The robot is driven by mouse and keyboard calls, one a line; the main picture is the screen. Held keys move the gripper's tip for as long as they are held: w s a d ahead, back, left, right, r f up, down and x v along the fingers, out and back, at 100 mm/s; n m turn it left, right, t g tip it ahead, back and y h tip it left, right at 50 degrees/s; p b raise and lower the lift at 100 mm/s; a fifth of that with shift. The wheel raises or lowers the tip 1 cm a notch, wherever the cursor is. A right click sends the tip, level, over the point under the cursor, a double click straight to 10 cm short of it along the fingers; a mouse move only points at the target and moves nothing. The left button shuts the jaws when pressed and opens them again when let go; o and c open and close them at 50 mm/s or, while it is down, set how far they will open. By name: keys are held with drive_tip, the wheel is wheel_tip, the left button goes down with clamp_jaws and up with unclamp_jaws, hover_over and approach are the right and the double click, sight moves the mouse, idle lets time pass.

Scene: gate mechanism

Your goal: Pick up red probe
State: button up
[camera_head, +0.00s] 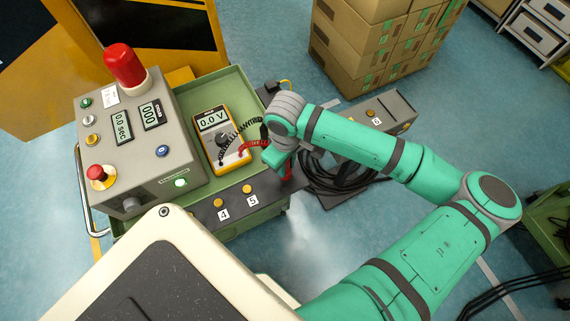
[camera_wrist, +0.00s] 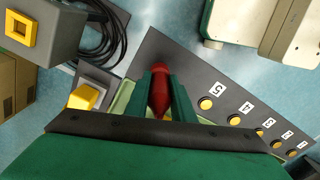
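The red probe (camera_wrist: 160,92) sits between the two green fingers of my gripper (camera_wrist: 159,84) in the wrist view. The fingers lie close against it on both sides, and it is over the dark panel edge near the label 5. In the head view a bit of the red probe (camera_head: 287,170) shows below my wrist, at the right of the panel. My fingers are hidden there. A red lead (camera_head: 257,143) runs from the yellow multimeter (camera_head: 220,134), which reads 0.0 V, towards my gripper. A black lead also leaves the multimeter.
The multimeter lies in a green cart tray (camera_head: 237,82) beside a grey control box (camera_head: 140,140) with a red lamp and buttons. Yellow buttons line the dark panel (camera_head: 262,199). A black cable coil (camera_head: 340,172), a grey box (camera_head: 380,113) and stacked cartons (camera_head: 372,42) stand to the right.

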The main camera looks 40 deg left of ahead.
clamp_jaws()
drive_tip(key=shift+w, duration=0.1)
